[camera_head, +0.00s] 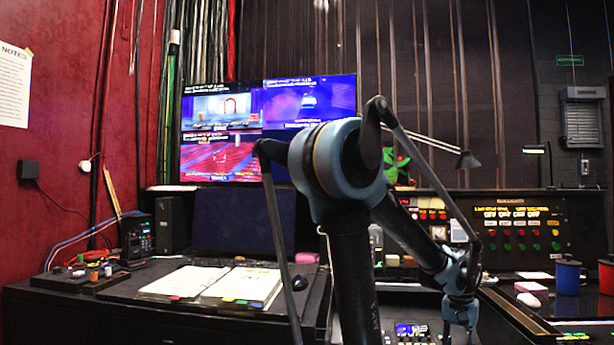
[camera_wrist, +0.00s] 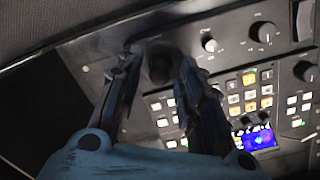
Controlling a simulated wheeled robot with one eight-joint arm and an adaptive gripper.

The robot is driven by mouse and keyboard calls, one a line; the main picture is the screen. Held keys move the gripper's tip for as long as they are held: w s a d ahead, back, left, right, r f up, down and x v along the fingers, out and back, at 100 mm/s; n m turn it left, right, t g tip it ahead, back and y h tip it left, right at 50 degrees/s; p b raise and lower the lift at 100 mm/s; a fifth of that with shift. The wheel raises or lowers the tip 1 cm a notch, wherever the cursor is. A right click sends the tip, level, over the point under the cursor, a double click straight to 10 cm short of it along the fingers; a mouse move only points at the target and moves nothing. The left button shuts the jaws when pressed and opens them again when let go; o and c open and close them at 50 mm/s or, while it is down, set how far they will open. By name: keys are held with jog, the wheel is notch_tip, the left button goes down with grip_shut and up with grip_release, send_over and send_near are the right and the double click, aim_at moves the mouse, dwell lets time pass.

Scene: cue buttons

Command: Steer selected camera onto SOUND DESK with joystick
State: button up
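The dark joystick (camera_wrist: 158,64) stands on a grey-black control panel in the wrist view. My gripper (camera_wrist: 160,62) has its two fingers on either side of it; whether both touch it I cannot tell. In the head view my gripper (camera_head: 460,312) points down at the panel (camera_head: 408,338), and the joystick is hidden there. The panel has a small blue screen (camera_wrist: 256,138); it is too small to read. A monitor (camera_head: 250,131) shows several camera pictures, including an arch and red seats. My arm covers its lower right part. The picture labels are unreadable.
Knobs (camera_wrist: 263,32) and lit white and orange buttons (camera_wrist: 250,95) lie right of the joystick. An open binder (camera_head: 215,285) lies on the left desk. A blue mug (camera_head: 568,277) and red mug (camera_head: 607,274) stand at the right. A lit button console (camera_head: 518,227) stands behind.

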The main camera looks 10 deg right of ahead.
jog(key=shift+r, duration=2.85)
jog(key=w+a+f+n, duration=0.1)
jog(key=a, duration=0.4)
jog(key=w+a+f+n, duration=0.1)
jog(key=a, duration=0.5)
jog(key=a+f+n, duration=0.1)
jog(key=a+n, duration=0.1)
jog(key=a, duration=0.3)
jog(key=shift+w+a+t+h, duration=0.15)
jog(key=shift+w+t+h, duration=0.15)
jog(key=shift+w+t, duration=0.1)
jog(key=s+a+f+n, duration=0.2)
jog(key=a+f, duration=0.2)
jog(key=a, duration=0.3)
jog(key=s+a+f+n+t, duration=0.1)
jog(key=s+a+f+n, duration=0.2)
jog(key=a, duration=0.4)
jog(key=shift+a+f, duration=0.2)
jog(key=shift+f, duration=0.25)
jog(key=shift+s, duration=0.1)
